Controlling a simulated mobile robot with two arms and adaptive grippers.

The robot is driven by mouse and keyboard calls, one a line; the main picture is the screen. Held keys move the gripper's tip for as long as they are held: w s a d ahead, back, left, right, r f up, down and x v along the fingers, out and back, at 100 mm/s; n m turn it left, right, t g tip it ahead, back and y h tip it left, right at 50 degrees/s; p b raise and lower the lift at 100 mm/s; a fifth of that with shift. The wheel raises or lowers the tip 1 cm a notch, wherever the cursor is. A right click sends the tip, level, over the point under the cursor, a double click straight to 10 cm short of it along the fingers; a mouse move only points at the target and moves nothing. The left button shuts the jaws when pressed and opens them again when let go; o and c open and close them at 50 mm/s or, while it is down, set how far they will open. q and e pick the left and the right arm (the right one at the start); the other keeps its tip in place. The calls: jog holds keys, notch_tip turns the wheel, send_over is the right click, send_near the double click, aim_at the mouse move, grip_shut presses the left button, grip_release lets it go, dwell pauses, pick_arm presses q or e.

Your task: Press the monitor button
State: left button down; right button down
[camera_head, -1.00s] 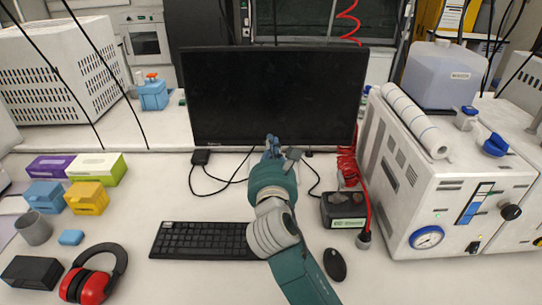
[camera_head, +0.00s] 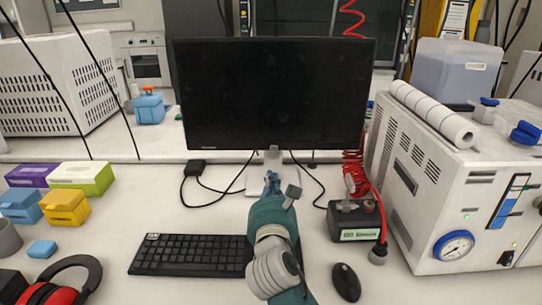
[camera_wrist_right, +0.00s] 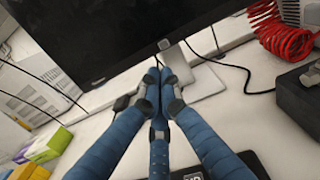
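The monitor (camera_head: 275,95) stands upright at the back of the desk with a dark screen. Its silver stand (camera_head: 272,160) is partly hidden behind my right gripper (camera_head: 271,181). In the right wrist view the monitor's lower bezel (camera_wrist_right: 120,66) crosses the top. A small grey square (camera_wrist_right: 164,44) on that bezel may be the button; I cannot make out a button in the head view. My right gripper (camera_wrist_right: 161,82) has its blue fingers drawn together, with nothing held. Its tips appear below the bezel, apart from the grey square in the wrist view. My left gripper is out of view.
The keyboard (camera_head: 190,255) lies left of my right arm, the mouse (camera_head: 346,282) right of it. A dark box (camera_head: 355,220) with red coiled cable and a white reactor unit (camera_head: 440,180) stand to the right. Boxes and red headphones are at left. Cables lie below the monitor.

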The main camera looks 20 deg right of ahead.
aim_at(271, 148)
jog(key=x, duration=1.4)
jog(key=shift+f, duration=0.1)
